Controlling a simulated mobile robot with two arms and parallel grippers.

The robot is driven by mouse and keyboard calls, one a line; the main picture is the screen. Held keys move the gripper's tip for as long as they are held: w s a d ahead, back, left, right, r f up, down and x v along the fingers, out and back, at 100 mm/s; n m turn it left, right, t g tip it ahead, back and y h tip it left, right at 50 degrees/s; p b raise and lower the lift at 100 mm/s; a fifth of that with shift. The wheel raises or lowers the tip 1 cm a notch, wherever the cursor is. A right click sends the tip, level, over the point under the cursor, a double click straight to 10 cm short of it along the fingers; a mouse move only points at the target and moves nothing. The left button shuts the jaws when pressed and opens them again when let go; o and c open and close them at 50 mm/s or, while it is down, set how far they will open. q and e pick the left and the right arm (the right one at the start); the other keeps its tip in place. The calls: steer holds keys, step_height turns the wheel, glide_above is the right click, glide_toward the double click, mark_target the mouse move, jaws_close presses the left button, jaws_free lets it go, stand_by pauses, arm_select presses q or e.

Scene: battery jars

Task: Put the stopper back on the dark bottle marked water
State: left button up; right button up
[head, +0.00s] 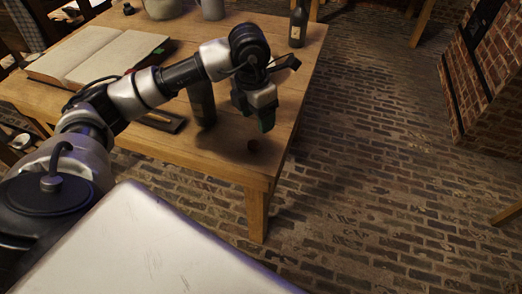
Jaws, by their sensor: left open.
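A dark bottle (203,105) stands upright on the wooden table, partly hidden by my left arm, which crosses over its top. A second dark bottle (298,27) stands near the table's far right edge. I cannot read a marking on either one. A small dark reddish-brown piece (253,146), possibly the stopper, lies on the table near its front right corner. My left gripper (257,116) is open and points down, above and just behind this piece, to the right of the nearer bottle. My right gripper is out of view.
An open book (97,55) lies at the left of the table (227,160), with a dark flat object (162,121) nearer the middle. Pale vessels stand at the back. Brick floor (370,150) lies clear beyond the table's right edge.

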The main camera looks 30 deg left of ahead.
arm_select(q)
steer(key=shift+a+r+n+y, duration=0.35)
steer(key=shift+a+n+y, duration=0.15)
steer(key=shift+a, duration=0.3)
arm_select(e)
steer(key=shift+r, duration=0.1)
arm_select(q)
steer(key=shift+f, duration=0.1)
glide_above(253, 142)
step_height(253, 142, down, 6)
steer(key=shift+r+b, duration=0.25)
steer(key=shift+b, duration=0.05)
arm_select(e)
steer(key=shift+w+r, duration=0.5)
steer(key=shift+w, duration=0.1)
